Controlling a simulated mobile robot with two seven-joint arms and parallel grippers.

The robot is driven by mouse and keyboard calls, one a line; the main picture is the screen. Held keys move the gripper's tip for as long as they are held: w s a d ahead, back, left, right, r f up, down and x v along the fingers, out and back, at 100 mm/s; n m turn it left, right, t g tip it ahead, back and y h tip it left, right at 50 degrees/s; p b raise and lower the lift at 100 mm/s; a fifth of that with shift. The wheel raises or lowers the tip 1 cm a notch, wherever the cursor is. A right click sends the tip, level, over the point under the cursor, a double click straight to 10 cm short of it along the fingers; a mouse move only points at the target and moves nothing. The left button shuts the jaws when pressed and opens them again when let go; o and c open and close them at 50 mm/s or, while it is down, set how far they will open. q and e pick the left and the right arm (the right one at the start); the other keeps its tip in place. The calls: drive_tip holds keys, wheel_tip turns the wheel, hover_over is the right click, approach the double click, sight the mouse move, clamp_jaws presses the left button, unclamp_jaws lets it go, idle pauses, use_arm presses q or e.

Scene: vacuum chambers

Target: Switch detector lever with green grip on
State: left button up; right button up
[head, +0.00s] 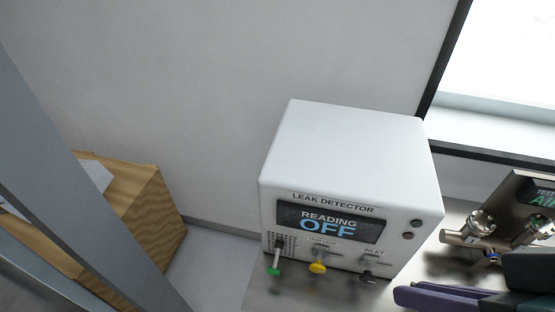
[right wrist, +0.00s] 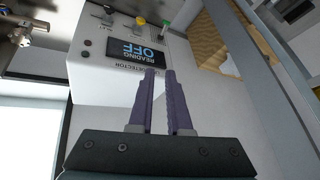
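The leak detector (head: 350,150) is a white box with a display (head: 330,223) reading "READING OFF". The lever with the green grip (head: 274,271) is at the lower left of its front, its metal rod pointing down in the head view. The green grip also shows at the top of the right wrist view (right wrist: 165,23), beyond the fingertips. My right gripper (head: 408,290) is at the lower right of the head view, right of the detector's front and apart from the lever. In the right wrist view its purple fingers (right wrist: 160,73) have an empty gap between them. My left gripper is out of view.
A yellow grip (head: 318,267) sits right of the green one, and a dark knob (head: 368,276) further right near "INLET". Metal pipe fittings (head: 480,225) stand at the right. A wooden box (head: 150,210) is at the left. The wall is behind the detector.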

drive_tip(key=w+a+f+y+b, duration=0.1)
drive_tip(key=f+b, duration=0.2)
drive_tip(key=f, duration=0.1)
drive_tip(key=w+a+f+m+t+b, duration=0.1)
drive_tip(key=f+b, duration=0.3)
drive_tip(key=w+a+f+y+b, duration=0.1)
drive_tip(key=w+f+b, duration=0.1)
drive_tip(key=f+b, duration=0.2)
drive_tip(key=shift+w+a+f+m+t+y, duration=0.1)
drive_tip(key=shift+a+f+m+t+y, duration=0.2)
drive_tip(key=shift+a+f+m+t, duration=0.1)
clamp_jaws()
drive_tip(key=m+t+y+b, duration=0.5)
drive_tip(key=m+b, duration=0.7)
drive_tip(key=b, duration=2.7)
approach(276, 259)
drive_tip(key=shift+t+h, duration=0.4)
drive_tip(key=shift+t, duration=0.2)
drive_tip(key=s+d+f, duration=0.2)
drive_tip(key=s, duration=0.1)
drive_tip(key=shift+s+d+f, duration=0.15)
drive_tip(key=shift+s+f, duration=0.05)
drive_tip(key=shift+f, duration=0.15)
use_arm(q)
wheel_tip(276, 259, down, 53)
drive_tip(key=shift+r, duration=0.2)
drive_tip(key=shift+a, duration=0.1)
use_arm(e)
drive_tip(key=shift+r, duration=0.1)
